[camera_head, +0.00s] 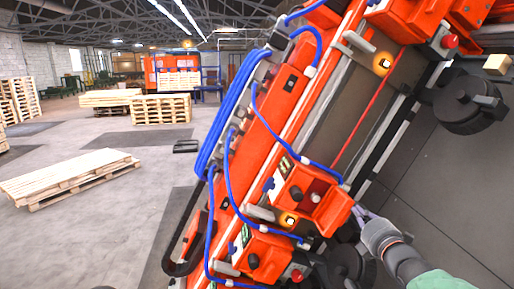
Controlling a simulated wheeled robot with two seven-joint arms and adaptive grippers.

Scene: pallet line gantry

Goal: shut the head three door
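The orange gantry machine (262,125) fills the middle and right of the head view and looks strongly tilted. Several orange head units with blue hoses are along it. One orange box (312,196) with a lit amber lamp is at lower centre. I cannot tell which unit is head three, and no door clearly stands out as open or shut. My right gripper (363,214) comes in from the lower right, with its fingertips close beside that box's right edge. Contact is unclear, and the fingers are too small to read. My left gripper is not in view.
A dark round part (467,104) sticks out at the upper right. Dark panels (440,190) lie behind my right arm. Wooden pallets (68,178) lie on the open floor at left, with pallet stacks (160,108) farther back.

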